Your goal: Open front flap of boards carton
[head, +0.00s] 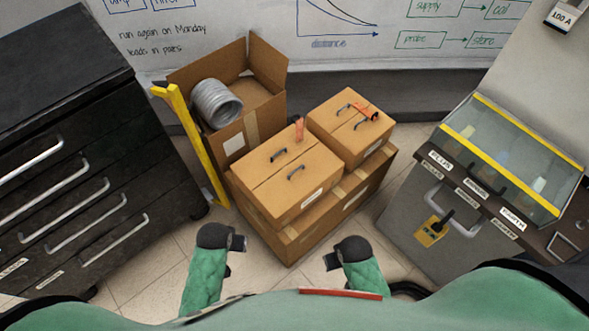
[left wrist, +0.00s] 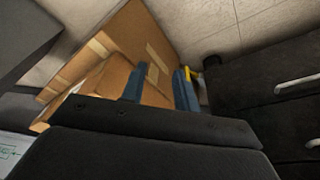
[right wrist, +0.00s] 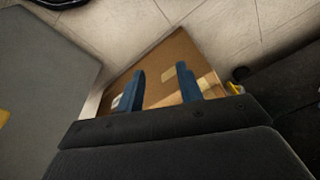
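Two smaller closed brown cartons, a left one (head: 262,193) and a right one (head: 335,133), sit on a large lower carton (head: 290,243). Both have dark handles on top. The labels are too small to read, so I cannot tell which is the boards carton. My left gripper (head: 241,244) and right gripper (head: 330,262) are in front of the stack, apart from it. In the left wrist view the blue fingers (left wrist: 160,88) are spread and empty. In the right wrist view the fingers (right wrist: 163,86) are also spread and empty, with cardboard beyond them.
An open carton (head: 232,140) holding a grey coiled duct (head: 217,104) stands behind left, beside a yellow upright frame (head: 190,140). Black drawers (head: 75,180) stand left. A grey cabinet (head: 425,222) with a clear-lidded bin (head: 515,150) stands right. Floor is clear in front.

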